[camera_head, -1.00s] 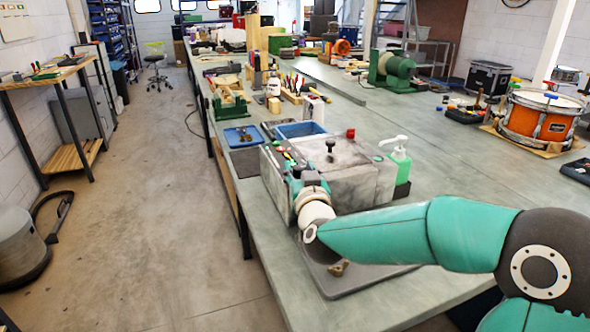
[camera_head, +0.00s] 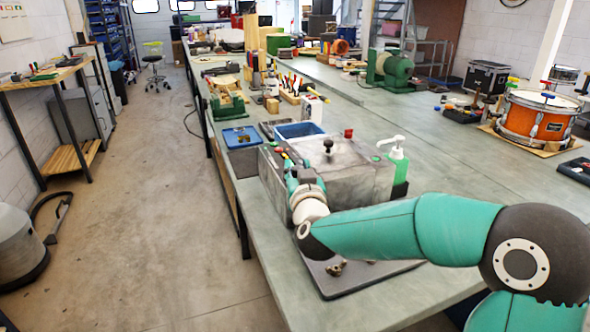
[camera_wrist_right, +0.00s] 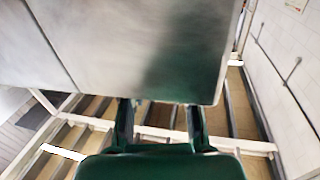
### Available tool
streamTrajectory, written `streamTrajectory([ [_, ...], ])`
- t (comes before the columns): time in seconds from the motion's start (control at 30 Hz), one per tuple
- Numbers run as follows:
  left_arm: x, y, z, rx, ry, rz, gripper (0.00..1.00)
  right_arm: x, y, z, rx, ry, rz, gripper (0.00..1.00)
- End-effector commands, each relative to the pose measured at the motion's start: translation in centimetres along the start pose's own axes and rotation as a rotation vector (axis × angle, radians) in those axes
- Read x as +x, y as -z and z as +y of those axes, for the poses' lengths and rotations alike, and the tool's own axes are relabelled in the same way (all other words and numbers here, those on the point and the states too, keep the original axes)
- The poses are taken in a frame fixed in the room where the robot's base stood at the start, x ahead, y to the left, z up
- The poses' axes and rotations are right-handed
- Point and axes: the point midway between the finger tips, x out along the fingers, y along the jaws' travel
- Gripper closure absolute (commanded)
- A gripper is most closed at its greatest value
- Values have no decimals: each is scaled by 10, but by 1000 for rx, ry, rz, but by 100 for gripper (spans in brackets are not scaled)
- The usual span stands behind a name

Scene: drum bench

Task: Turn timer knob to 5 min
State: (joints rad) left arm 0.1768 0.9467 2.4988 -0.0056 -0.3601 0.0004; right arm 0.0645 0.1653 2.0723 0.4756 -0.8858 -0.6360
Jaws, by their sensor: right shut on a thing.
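A grey metal box (camera_head: 350,178) with a black knob on its lid stands on the bench in the head view. My right gripper (camera_head: 288,166) is at the box's left-facing front panel. Small red and green parts show just above it. The timer knob and its scale are hidden behind my gripper and wrist. In the right wrist view the box wall (camera_wrist_right: 140,45) fills the top, and the two fingers of the right gripper (camera_wrist_right: 160,108) reach up to its lower edge, around something I cannot make out. My left gripper is not in view.
A dark tray (camera_head: 340,287) with small brass parts lies under my right forearm. The bench's left edge is close to my gripper, with open floor beyond.

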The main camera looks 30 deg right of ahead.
Motion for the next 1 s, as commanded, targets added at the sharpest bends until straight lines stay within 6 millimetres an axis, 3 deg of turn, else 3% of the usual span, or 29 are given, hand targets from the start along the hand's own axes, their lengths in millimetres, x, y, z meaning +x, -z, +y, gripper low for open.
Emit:
streamTrajectory([
  [0.37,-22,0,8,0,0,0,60,1,4,-6,-1,-196,10,100],
  [1.0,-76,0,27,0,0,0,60,2,5,-4,0,-799,45,100],
])
